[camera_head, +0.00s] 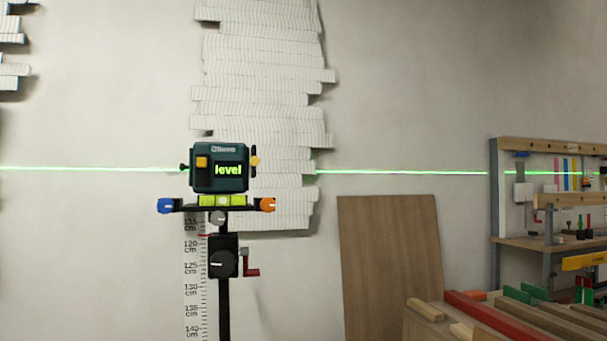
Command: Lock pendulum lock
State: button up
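A dark teal laser level (218,168) sits on a black mount at the left of centre. Its display reads "level" in green. A small black slider with a yellow knob (254,161) is on its right side, and a small dark knob (184,167) sticks out on its left. I cannot tell for sure which of these is the pendulum lock. A green bubble vial (222,200) is below the body, between a blue knob (165,205) and an orange knob (267,205). My gripper is not in view.
The mount stands on a black column with a centimetre scale (194,280) and a red crank (251,269). White stacked relief strips (265,90) hang on the wall behind. A brown board (390,265) leans on the wall; a workbench (545,243) and timber lie to the right.

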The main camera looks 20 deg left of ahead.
aim_at(201, 162)
jog(key=u, duration=1.5)
